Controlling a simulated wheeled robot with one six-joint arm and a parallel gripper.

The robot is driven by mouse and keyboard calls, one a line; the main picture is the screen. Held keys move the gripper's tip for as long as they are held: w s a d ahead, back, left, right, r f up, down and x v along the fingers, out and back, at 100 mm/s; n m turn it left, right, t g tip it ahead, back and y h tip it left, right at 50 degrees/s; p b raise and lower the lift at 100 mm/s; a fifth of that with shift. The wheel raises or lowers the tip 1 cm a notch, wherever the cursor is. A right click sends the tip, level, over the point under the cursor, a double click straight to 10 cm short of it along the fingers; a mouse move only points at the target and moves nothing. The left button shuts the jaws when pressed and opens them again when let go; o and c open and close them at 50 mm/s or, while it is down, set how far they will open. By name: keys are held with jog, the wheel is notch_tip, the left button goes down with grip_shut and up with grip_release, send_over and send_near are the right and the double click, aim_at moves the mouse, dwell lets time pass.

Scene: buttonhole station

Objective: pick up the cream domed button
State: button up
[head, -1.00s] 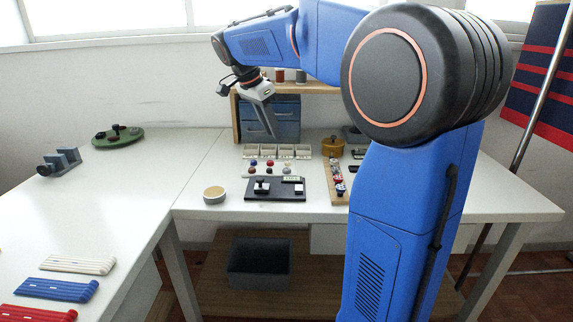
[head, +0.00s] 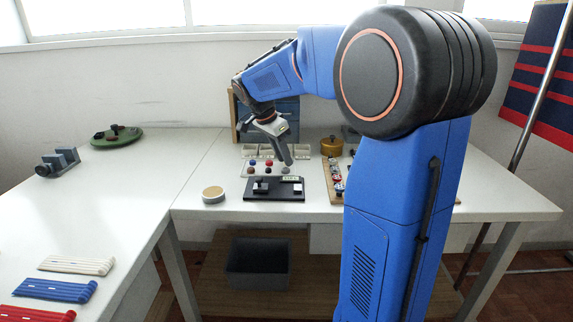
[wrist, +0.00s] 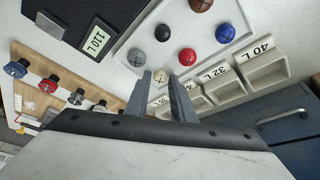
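In the wrist view a cream domed button (wrist: 160,76) with a cross mark on top lies between my two fingertips, at the near corner of a white button tray (wrist: 242,45). My gripper (wrist: 159,80) is open, with a finger on each side of the button and small gaps showing. I cannot tell how high the fingertips are above it. In the head view my gripper (head: 287,160) points down over the right side of the tray, and the cream button is hidden or too small to make out.
Labelled bins (wrist: 267,68), a wooden rack (wrist: 35,97) of buttons and a dark plate (head: 260,196) stand close by.

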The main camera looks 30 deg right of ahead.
jog(key=shift+f, duration=0.1)
grip_shut()
